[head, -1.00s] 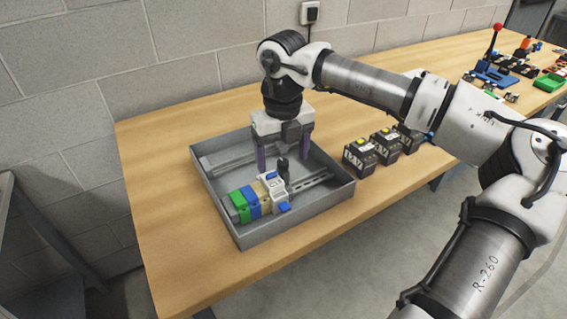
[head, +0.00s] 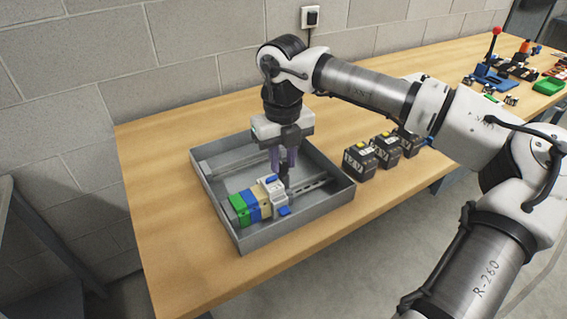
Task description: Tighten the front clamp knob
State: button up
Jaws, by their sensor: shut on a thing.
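A grey metal tray (head: 232,238) on the wooden bench holds a rail with a row of modules: a green one (head: 239,208), a blue one, a yellow one and a white one with blue tabs (head: 273,194). A dark upright clamp knob (head: 286,181) stands just right of the white module, at the end of the row. My gripper (head: 284,164) points straight down from above, with its purple fingers shut on the knob. The fingers and the gripper body hide the top of the knob.
Several black boxes with yellow tops (head: 360,160) stand on the bench right of the tray, below my arm. Farther right are a red-knobbed blue device (head: 492,76) and a green bin (head: 549,86). The bench (head: 165,200) left of the tray is clear.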

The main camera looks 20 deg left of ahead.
jog(key=shift+s+a+f, duration=0.1)
jog(key=shift+s+a, duration=0.05)
jog(key=shift+s, duration=0.05)
dwell(0.3)
jog(key=m+b, duration=0.2)
jog(key=m, duration=0.1)
jog(key=shift+f, duration=0.15)
jog(key=m+b, duration=0.3)
jog(key=m, duration=0.3)
jog(key=shift+m+b, duration=0.4)
jog(key=m, duration=0.4)
jog(key=m+b, duration=0.1)
jog(key=m, duration=0.5)
jog(key=shift+r, duration=0.2)
jog(key=o, duration=1.5)
jog(key=shift+c, duration=0.2)
jog(key=shift+r, duration=0.1)
